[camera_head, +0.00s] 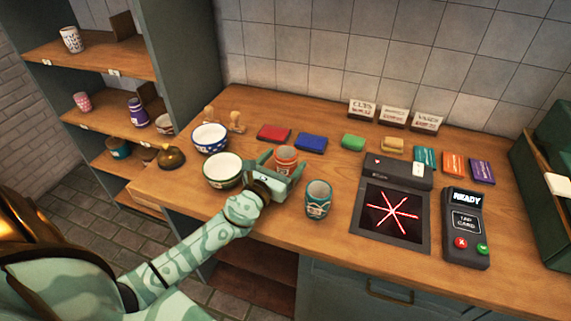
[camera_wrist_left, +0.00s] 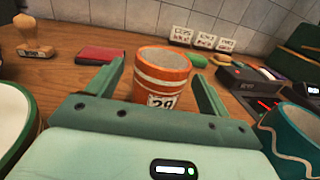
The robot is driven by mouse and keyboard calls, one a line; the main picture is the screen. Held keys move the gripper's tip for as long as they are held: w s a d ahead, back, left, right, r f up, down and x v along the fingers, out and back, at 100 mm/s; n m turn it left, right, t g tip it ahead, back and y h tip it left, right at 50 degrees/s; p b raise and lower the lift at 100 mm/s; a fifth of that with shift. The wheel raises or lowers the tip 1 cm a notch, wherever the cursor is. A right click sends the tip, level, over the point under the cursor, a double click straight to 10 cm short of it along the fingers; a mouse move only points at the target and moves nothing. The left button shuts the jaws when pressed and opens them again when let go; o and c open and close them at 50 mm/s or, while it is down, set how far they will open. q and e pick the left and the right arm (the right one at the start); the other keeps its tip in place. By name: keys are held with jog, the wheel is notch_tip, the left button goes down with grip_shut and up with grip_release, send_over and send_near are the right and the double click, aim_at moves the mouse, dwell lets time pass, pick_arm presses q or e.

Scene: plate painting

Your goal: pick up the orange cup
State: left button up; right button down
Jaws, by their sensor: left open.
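The orange cup (camera_head: 286,156) stands upright on the wooden counter, with pale bands and a white number label. In the left wrist view the orange cup (camera_wrist_left: 161,78) sits between the two fingers, with its lower part hidden behind the gripper body. My left gripper (camera_head: 285,168) is open, with one finger to each side of the cup. I see a gap between the cup and the right finger (camera_wrist_left: 210,98); contact on the left side cannot be told. My right gripper is not in view.
A teal cup (camera_head: 318,200) stands close on the right. A green-rimmed bowl (camera_head: 222,172) and a blue bowl (camera_head: 209,138) stand on the left. A scanner pad (camera_head: 391,212) and card reader (camera_head: 465,228) are further right.

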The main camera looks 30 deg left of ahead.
aim_at(291, 152)
pick_arm(q)
jog(key=w, duration=0.3)
jog(key=shift+w+a, duration=0.1)
jog(key=shift+w, duration=0.25)
jog(key=shift+r, duration=0.1)
jog(key=c, duration=1.2)
